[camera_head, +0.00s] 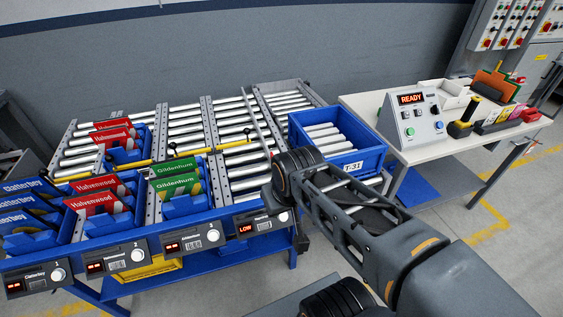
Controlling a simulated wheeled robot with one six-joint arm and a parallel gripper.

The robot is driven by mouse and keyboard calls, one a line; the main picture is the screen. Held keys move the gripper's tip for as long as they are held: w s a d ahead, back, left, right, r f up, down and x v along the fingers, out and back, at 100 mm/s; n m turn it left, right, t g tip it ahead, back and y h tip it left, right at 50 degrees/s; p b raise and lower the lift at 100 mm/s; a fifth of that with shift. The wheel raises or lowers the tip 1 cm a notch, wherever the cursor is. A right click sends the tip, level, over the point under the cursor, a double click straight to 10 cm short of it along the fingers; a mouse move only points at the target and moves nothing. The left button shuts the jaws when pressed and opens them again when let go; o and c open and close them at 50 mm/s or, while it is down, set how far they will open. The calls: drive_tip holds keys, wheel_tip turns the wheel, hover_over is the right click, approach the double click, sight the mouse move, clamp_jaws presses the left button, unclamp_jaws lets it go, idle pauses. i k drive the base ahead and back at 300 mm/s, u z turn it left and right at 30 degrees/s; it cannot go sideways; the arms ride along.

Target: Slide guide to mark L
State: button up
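A roller rack has lanes split by grey perforated rails. Two yellow bars with black knobs, a left bar (128,165) and a right bar (222,147), lie across the lanes. A thin grey rail (262,120) runs lengthwise beside the right-hand lanes. I cannot tell which of these is the guide, and I can make out no mark L. My arm reaches in from the lower right, and its dark round joint covers the rack's front right part. My gripper's fingers do not show.
Red cartons (98,196), green cartons (176,180) and blue cartons (28,205) fill the left lanes. A bench (430,150) holds a control box (412,118) reading READY. A front display (246,229) reads LOW.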

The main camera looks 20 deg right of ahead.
sight(269, 155)
drive_tip(key=z, duration=0.7)
drive_tip(key=i, duration=0.6)
drive_tip(key=u, duration=0.9)
